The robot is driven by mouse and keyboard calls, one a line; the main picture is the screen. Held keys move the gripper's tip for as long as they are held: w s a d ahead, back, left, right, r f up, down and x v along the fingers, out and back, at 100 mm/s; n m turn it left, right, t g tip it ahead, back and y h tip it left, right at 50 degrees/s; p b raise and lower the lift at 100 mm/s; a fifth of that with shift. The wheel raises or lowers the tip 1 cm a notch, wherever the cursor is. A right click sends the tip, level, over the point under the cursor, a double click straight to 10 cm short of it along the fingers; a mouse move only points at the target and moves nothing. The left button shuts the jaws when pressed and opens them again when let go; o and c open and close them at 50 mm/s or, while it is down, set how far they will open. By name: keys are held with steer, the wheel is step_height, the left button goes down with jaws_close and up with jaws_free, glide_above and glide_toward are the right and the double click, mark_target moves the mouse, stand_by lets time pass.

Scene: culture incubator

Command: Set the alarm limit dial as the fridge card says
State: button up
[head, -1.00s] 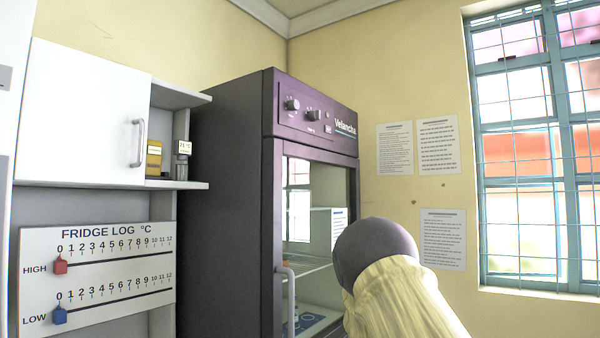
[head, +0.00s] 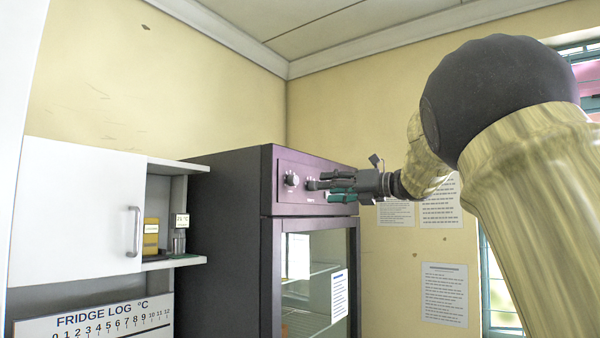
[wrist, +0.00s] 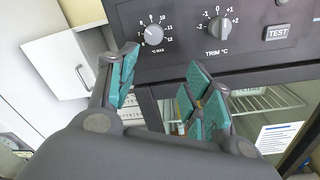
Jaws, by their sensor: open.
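The alarm limit dial appears to be the silver knob marked °C MAX (wrist: 153,35) on the incubator's dark top panel, with a scale of numbers around it. In the head view it looks to be the left knob (head: 291,179). My gripper (wrist: 165,65) is open and empty, its green-padded fingers just below and in front of the panel, apart from the dial. In the head view my gripper (head: 322,187) is beside the right-hand knob. The fridge log board (head: 95,319) is cut off at the bottom left; its sliders are out of view. No sheet clearly reads as the fridge card.
A second knob, TRIM °C (wrist: 219,28), and a TEST button (wrist: 278,32) sit right of the dial. The incubator's glass door (head: 316,280) carries a paper sheet (head: 339,295). A white cabinet (head: 80,200) and a shelf with small items stand left. Wall sheets hang right.

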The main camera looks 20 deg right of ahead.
mark_target(296, 180)
steer(key=shift+n, duration=0.4)
steer(key=w+a+r+p, duration=0.1)
steer(key=w+a, duration=0.1)
steer(key=w+a+r+p, duration=0.1)
steer(key=w+a+p, duration=0.1)
steer(key=w+a+r+p, duration=0.1)
steer(key=w+a+p, duration=0.1)
steer(key=shift+f+x, duration=0.2)
steer(key=shift+x, duration=0.6)
steer(key=c, duration=1)
